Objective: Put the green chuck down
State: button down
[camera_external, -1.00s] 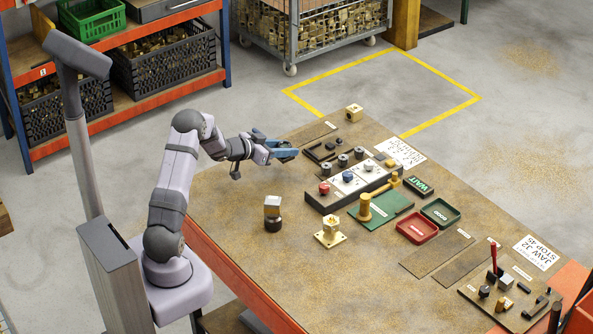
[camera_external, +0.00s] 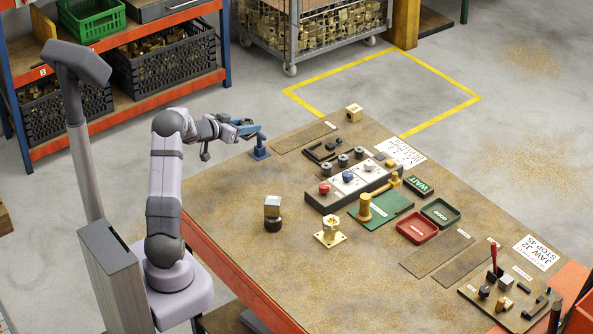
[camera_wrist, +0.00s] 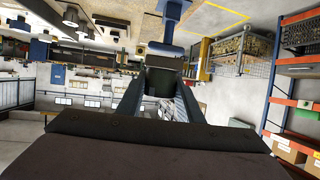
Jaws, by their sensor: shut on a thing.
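My gripper (camera_external: 246,129) is at the far left edge of the workbench, close beside a blue stand (camera_external: 260,149). The stand also shows at the top of the wrist view (camera_wrist: 172,12). In the wrist view my gripper (camera_wrist: 163,78) is shut on a dark piece (camera_wrist: 162,83) between its fingers, which I take to be the chuck. Its green colour does not show. In the external view the piece is too small and too covered to make out. I cannot tell whether it touches the stand.
A black rack with red (camera_external: 324,187), blue (camera_external: 347,176) and white-topped (camera_external: 369,165) pieces stands mid-bench. A brass hammer (camera_external: 367,207) lies on a green mat.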

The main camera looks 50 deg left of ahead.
jog(key=s+a+r+n+y+b, duration=0.1)
jog(key=s+a, duration=0.4)
jog(key=s, duration=0.3)
jog(key=s+a+n+y+b, duration=0.1)
jog(key=s+a+b, duration=0.1)
jog(key=s+a, duration=0.4)
jog(key=m+h, duration=0.4)
send_over(210, 184)
jog(key=f, duration=0.2)
jog(key=shift+f, duration=4.85)
jog(key=shift+f, duration=0.15)
jog(key=c, duration=1.2)
grip_release()
jog(key=shift+d+f, duration=0.1)
jog(key=shift+r, duration=0.2)
jog(key=v, duration=1.2)
jog(key=shift+f, duration=0.1)
